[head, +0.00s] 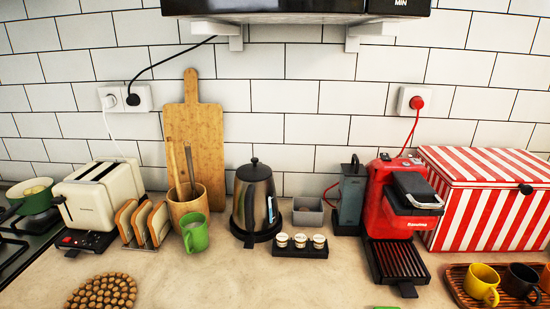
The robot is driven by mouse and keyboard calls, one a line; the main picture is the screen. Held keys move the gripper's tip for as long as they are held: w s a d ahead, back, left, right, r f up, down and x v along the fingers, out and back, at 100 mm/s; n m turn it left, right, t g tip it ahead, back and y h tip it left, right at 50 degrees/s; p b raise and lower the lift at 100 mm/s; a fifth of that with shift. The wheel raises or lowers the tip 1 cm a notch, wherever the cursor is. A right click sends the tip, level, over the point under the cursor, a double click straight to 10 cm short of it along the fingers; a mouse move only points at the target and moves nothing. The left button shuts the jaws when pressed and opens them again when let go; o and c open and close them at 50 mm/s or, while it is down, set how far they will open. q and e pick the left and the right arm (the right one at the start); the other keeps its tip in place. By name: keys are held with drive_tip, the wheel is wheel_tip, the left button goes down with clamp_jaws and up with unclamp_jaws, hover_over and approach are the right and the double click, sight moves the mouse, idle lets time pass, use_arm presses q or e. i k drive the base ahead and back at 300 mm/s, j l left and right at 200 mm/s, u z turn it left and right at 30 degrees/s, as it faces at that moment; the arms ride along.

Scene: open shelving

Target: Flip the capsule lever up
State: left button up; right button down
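A red capsule machine (385,207) stands on the counter right of centre, against the tiled wall. Its lever (415,188), a dark and silver loop-shaped handle, lies over the top front of the machine, low and tilted toward me. A dark ribbed drip tray (396,262) extends from the machine's front. A black holder (301,252) with three small pale-topped capsules (300,241) sits to its left. Neither of my grippers is in view, and nothing covers the lever.
A red-and-white striped box (488,205) stands close to the machine's right side. A wooden tray with a yellow mug (482,284) and dark mugs is at front right. A kettle (255,202) and a grey box (308,211) are left. The counter's front middle is mostly clear.

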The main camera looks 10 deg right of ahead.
sight(411, 189)
drive_tip(key=z, duration=1.45)
drive_tip(key=k+u, duration=0.2)
